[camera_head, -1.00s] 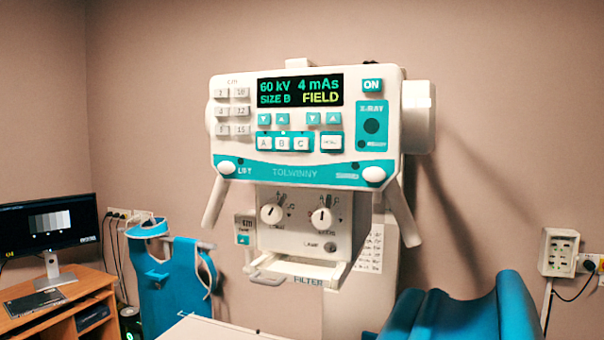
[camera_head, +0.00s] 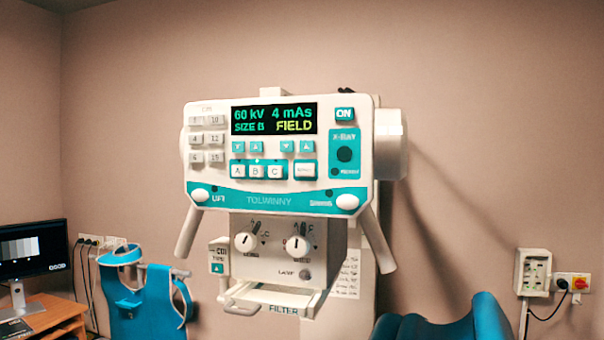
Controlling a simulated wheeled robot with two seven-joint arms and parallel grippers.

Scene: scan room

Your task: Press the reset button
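The control panel (camera_head: 195,175) of a white and teal X-ray unit faces me in the middle of the view. Its display (camera_head: 274,119) reads 60 kV, 4 mAs, SIZE B, FIELD. A row of white A, B and C buttons (camera_head: 256,171) sits below the display. A separate white button (camera_head: 305,170) stands just right of them; its small label is too blurred to read, so I cannot tell if it is the reset button. A teal ON button (camera_head: 344,114) is at top right. Neither of my grippers shows.
Two knobs (camera_head: 247,243) and a FILTER tray (camera_head: 270,296) are below the panel. A blue apron (camera_head: 143,305) hangs at left, near a monitor (camera_head: 30,250) on a wooden desk. A blue padded chair (camera_head: 440,328) is at lower right. Wall sockets (camera_head: 534,272) are at right.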

